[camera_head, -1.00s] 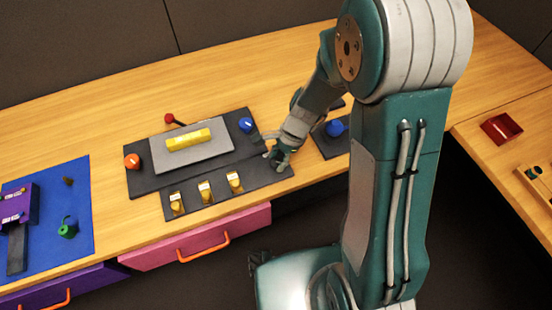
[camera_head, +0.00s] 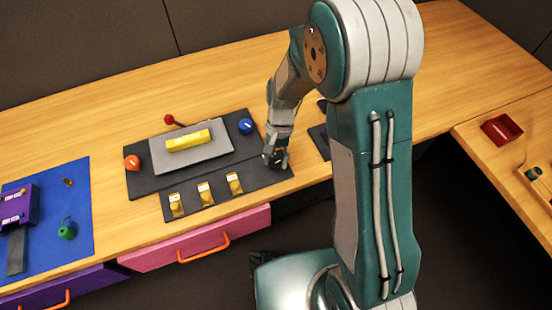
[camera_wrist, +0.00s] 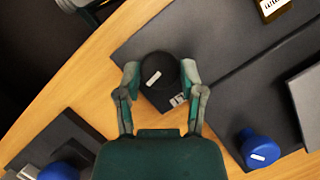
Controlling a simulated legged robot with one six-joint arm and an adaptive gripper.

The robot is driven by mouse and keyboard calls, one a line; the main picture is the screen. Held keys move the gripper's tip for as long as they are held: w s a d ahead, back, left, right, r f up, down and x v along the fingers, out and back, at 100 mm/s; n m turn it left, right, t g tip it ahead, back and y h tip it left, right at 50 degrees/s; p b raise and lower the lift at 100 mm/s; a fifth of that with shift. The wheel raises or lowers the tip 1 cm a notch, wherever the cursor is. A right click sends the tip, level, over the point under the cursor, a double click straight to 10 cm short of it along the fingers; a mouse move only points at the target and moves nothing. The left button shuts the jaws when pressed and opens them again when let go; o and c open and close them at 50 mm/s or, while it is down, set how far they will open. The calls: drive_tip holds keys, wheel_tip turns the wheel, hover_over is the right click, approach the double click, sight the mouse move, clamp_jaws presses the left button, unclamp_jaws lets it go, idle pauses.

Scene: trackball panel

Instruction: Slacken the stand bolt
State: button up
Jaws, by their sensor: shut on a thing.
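A round black knob with a white mark on top (camera_wrist: 160,66) sits at the right end of the dark front panel strip (camera_head: 213,197), with a small label beside its base. No lettering tells me whether it is the stand bolt. My gripper (camera_wrist: 160,78) points down over the knob, with one finger on each side, shut on it.
Several yellow switches (camera_head: 205,193) stand left of my gripper. Behind are a blue knob (camera_head: 246,126), a grey plate with a yellow bar (camera_head: 188,140), an orange knob (camera_head: 132,162) and a red-tipped lever (camera_head: 170,119). A pink drawer (camera_head: 194,240) is below.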

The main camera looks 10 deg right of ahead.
drive_tip(key=n, duration=0.2)
drive_tip(key=n+h, duration=0.1)
drive_tip(key=n, duration=0.1)
drive_tip(key=shift+w+a, duration=0.15)
drive_tip(key=shift+w, duration=0.05)
drive_tip(key=shift+h, duration=0.3)
drive_tip(key=o, duration=1.2)
drive_tip(key=shift+c, duration=0.2)
drive_tip(key=v, duration=1.1)
drive_tip(key=shift+w+a+r, duration=0.15)
drive_tip(key=shift+w+r, duration=0.1)
drive_tip(key=shift+r, duration=0.1)
